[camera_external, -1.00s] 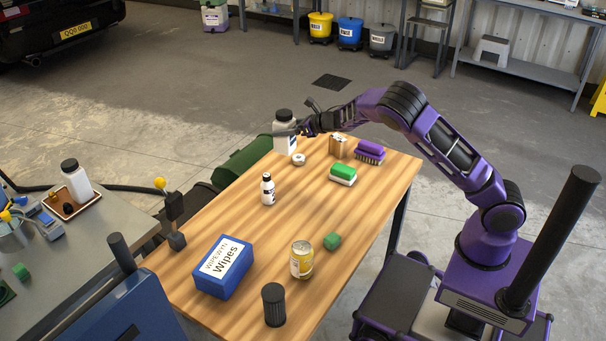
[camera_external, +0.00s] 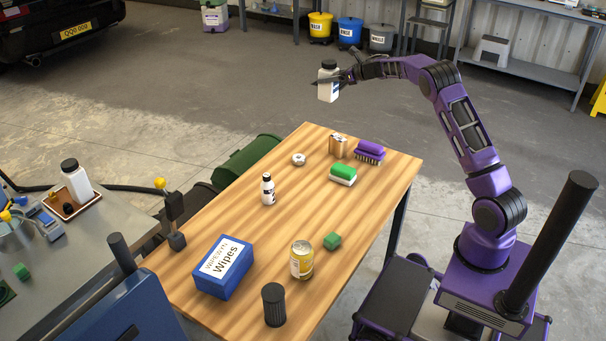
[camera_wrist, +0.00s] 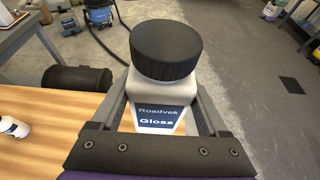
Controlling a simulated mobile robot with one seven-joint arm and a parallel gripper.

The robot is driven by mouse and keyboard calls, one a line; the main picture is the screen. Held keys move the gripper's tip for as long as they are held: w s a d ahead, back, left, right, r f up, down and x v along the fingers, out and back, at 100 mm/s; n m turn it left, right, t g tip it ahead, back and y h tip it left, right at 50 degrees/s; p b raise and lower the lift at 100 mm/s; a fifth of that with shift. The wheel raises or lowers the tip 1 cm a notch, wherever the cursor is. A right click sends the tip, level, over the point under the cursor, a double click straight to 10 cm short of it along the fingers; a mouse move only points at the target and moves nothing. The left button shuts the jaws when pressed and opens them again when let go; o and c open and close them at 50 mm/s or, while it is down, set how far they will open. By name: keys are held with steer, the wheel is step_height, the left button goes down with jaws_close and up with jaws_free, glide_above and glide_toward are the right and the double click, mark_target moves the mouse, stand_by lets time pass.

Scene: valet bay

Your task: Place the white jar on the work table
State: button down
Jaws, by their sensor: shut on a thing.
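The white jar (camera_external: 328,86) has a black lid and a dark blue label. In the wrist view the jar (camera_wrist: 165,95) stands upright between the fingers, and its label reads "Roadvek Gloss". My gripper (camera_external: 338,80) is shut on the jar and holds it up in the air, apart from the work table (camera_external: 225,228). In the external view the jar appears beyond the table's far end. The wooden table top also shows at the left of the wrist view (camera_wrist: 60,145).
The table's middle is clear.

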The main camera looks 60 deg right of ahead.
steer(key=shift+s+d+f+b, duration=0.1)
steer(key=shift+d+f+b, duration=0.1)
steer(key=shift+f, duration=3.2)
steer(key=shift+d+f+b, duration=0.1)
steer(key=shift+f+b, duration=0.05)
steer(key=shift+f, duration=3.2)
steer(key=shift+s+d+f+b, duration=0.1)
steer(key=shift+d+f+b, duration=0.1)
steer(key=shift+f, duration=3.2)
steer(key=shift+f, duration=0.15)
jaws_free()
steer(key=shift+f, duration=0.1)
steer(key=shift+r, duration=0.2)
steer(key=v, duration=1.2)
